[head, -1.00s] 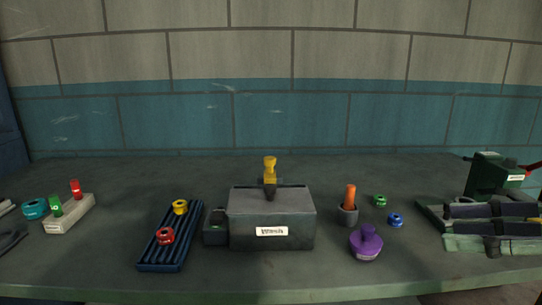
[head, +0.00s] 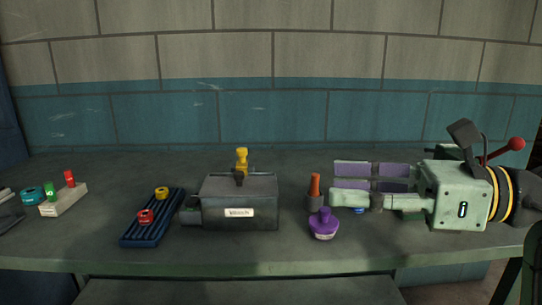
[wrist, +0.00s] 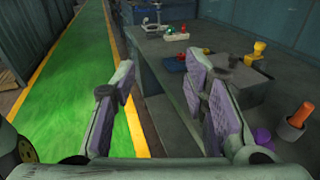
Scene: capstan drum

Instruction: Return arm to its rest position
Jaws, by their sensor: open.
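My gripper (head: 342,180) is at the right of the head view, pointing left over the bench. Its fingers, with purple pads, are spread apart with nothing between them. In the wrist view my gripper (wrist: 163,75) is also open and empty, with one finger at each side of a gap. Beyond the gap are a green floor strip and the bench edge. My gripper hides part of the bench's right side in the head view.
The bench (head: 300,250) carries a grey labelled box (head: 222,205) with a yellow piece (head: 242,160), a blue tray (head: 138,231), a purple knobbed piece (head: 323,226) and an orange peg (head: 315,187). A blue ring (head: 358,211) is partly hidden. A red-knobbed lever (head: 515,144) stands behind my arm.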

